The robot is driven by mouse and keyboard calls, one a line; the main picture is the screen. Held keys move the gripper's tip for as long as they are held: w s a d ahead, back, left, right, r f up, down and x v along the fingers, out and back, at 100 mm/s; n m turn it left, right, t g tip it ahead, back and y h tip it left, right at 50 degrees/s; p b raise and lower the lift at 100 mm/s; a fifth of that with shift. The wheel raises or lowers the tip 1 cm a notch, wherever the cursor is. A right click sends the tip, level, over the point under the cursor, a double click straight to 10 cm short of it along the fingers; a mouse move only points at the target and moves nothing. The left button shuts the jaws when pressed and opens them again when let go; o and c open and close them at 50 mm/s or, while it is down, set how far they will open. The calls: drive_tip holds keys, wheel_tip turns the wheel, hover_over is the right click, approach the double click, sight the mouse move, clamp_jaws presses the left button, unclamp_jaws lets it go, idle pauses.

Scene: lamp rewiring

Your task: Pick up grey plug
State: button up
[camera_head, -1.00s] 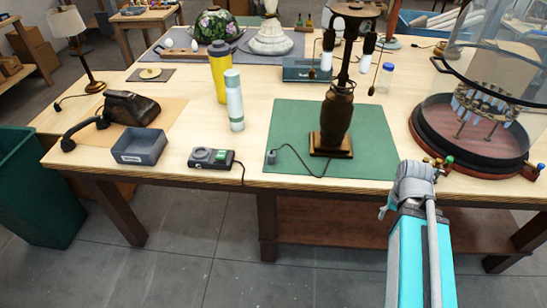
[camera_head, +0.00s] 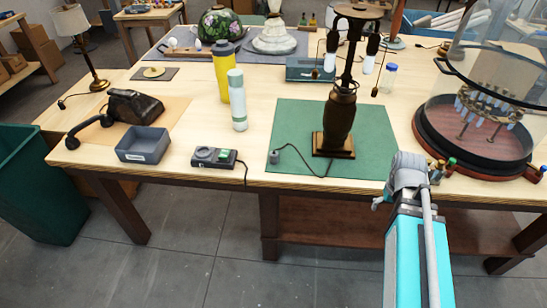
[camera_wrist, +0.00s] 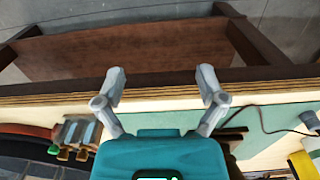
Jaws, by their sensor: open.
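The grey plug (camera_head: 273,157) lies on the front left corner of the green mat (camera_head: 292,116), with a dark cord running from it to the foot of the bronze lamp (camera_head: 340,112). In the wrist view the plug (camera_wrist: 309,120) shows at the right edge, with its cord curving left. My gripper (camera_wrist: 160,74) is open and empty, its two grey fingers spread over the table's front edge. It is well to one side of the plug and apart from it. In the head view my arm is at the front right, and the fingers cannot be made out clearly.
A glass dome on a dark round base (camera_head: 425,128) stands at the right.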

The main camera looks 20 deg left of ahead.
drive_tip(key=w+a+r+n+p, duration=0.2)
drive_tip(key=w+a+r+n, duration=0.1)
drive_tip(key=w+a+n, duration=0.6)
wheel_tip(320, 180, up, 5)
drive_tip(key=n+p, duration=0.6)
drive_tip(key=n, duration=1.1)
hover_over(274, 153)
drive_tip(key=shift+a, duration=0.2)
drive_tip(key=shift+f+b, duration=0.1)
drive_tip(key=shift+b, duration=0.2)
wheel_tip(274, 153, down, 8)
drive_tip(key=b, duration=0.8)
drive_tip(key=shift+f, duration=0.15)
drive_tip(key=shift+d+f+b, duration=0.15)
drive_tip(key=shift+f+b, duration=2.45)
drive_tip(key=shift+b, duration=0.15)
drive_tip(key=shift+c, duration=0.2)
